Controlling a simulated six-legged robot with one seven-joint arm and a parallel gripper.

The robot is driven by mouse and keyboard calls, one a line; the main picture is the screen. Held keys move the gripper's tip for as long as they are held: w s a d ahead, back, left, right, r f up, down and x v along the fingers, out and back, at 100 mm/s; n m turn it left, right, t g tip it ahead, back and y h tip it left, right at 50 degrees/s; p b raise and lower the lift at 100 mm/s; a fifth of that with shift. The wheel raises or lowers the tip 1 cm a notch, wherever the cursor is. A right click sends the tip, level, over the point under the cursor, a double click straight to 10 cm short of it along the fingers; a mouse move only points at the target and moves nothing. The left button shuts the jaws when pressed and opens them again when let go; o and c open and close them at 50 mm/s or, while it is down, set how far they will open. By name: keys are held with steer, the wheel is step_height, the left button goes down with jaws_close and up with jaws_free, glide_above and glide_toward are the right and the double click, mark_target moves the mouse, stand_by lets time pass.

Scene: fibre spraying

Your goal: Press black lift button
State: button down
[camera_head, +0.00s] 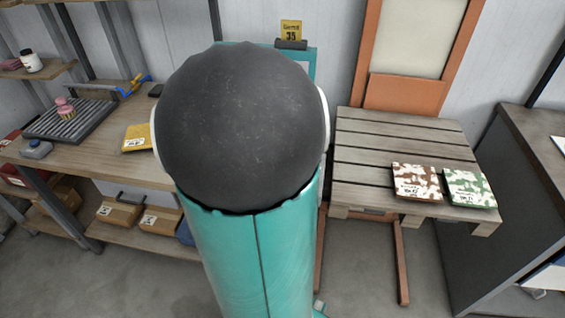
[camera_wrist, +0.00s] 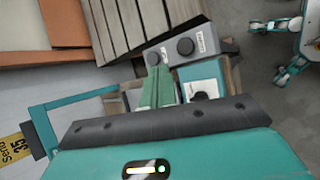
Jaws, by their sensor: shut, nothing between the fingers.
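In the wrist view, my gripper (camera_wrist: 158,70) shows as two green fingers held together, with nothing between them. Its tips point at a grey control box (camera_wrist: 217,47). A round black button (camera_wrist: 185,46) sits on the box beside a white label. A second black button (camera_wrist: 152,58) with its own label lies just beyond the fingertips and to their left. The label text is too small to read, so I cannot tell which button is the lift. I cannot tell whether the tips touch the box. In the head view, my own arm hides the gripper and the box.
A slatted wooden platform (camera_head: 370,160) stands right of my arm, with a brown-patterned packet (camera_head: 416,181) and a green-patterned packet (camera_head: 470,188). A wooden workbench (camera_head: 90,160) with a grey rack (camera_head: 70,120) and yellow packet (camera_head: 138,138) is left. A dark cabinet (camera_head: 500,200) stands far right.

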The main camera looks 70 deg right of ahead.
steer(key=shift+g, duration=0.7)
steer(key=s+d, duration=0.1)
steer(key=s, duration=0.1)
steer(key=s+d, duration=0.1)
steer(key=shift+s+d+f, duration=0.15)
steer(key=shift+s+d, duration=0.2)
steer(key=shift+d, duration=0.05)
steer(key=shift+f, duration=0.1)
steer(key=shift+f, duration=4.35)
steer(key=shift+f, duration=0.1)
steer(key=shift+f, duration=0.3)
